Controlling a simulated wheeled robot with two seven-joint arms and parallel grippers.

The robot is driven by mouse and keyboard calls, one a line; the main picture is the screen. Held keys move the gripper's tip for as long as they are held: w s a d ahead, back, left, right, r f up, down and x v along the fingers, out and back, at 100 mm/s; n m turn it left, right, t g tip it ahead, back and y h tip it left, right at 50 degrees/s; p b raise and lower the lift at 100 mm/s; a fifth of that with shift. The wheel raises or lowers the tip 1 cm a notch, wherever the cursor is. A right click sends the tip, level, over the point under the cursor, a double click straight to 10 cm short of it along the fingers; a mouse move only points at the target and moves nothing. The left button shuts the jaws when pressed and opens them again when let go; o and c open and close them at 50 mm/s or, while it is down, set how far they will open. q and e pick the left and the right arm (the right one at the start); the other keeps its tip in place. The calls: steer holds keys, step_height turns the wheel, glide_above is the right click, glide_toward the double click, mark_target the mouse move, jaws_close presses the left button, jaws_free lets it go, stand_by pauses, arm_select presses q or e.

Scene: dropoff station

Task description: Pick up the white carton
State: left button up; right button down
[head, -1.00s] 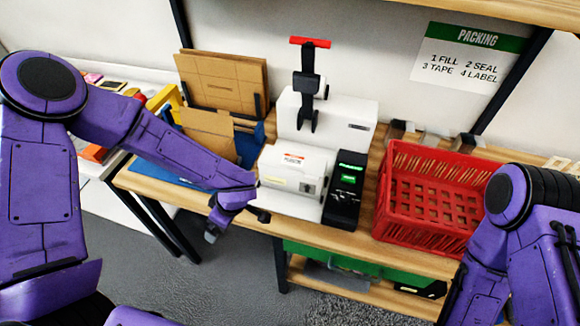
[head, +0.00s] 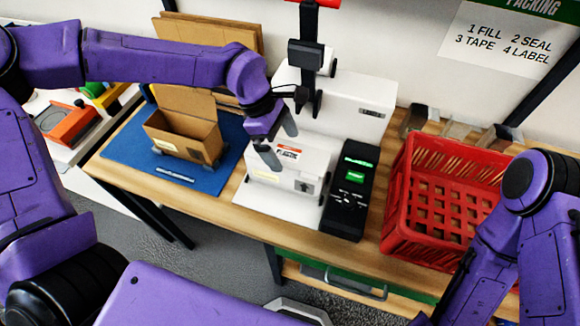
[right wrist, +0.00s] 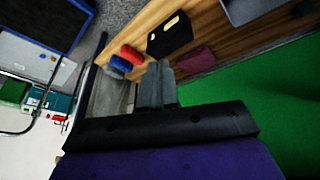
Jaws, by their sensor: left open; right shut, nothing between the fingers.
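The white carton (head: 311,165), with a red-and-white label on top, sits on a flat white platform on the wooden bench in the head view. My left gripper (head: 279,142) is open over the carton's left part, fingers pointing down and nothing between them. I cannot tell whether a finger touches the carton. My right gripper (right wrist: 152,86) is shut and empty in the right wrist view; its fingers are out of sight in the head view.
A white machine with a black post (head: 345,103) stands behind the carton. A black terminal (head: 350,195) with green displays is close to its right, and a red crate (head: 400,215) is farther right. An open brown box (head: 185,140) stands on a blue mat (head: 125,150) at left.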

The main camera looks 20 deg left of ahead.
mark_target(291, 161)
arm_select(q)
steer(key=shift+s+d+f, duration=0.1)
steer(key=shift+s+f, duration=0.15)
steer(key=shift+f, duration=0.05)
steer(key=x, duration=0.1)
steer(key=p+x, duration=0.1)
steer(key=x, duration=0.1)
steer(key=w+p+x, duration=0.1)
steer(key=x, duration=0.1)
steer(key=shift+f, duration=0.3)
steer(key=shift+s+f, duration=0.1)
steer(key=shift+s, duration=0.1)
steer(key=shift+c, duration=0.9)
steer(key=c, duration=0.8)
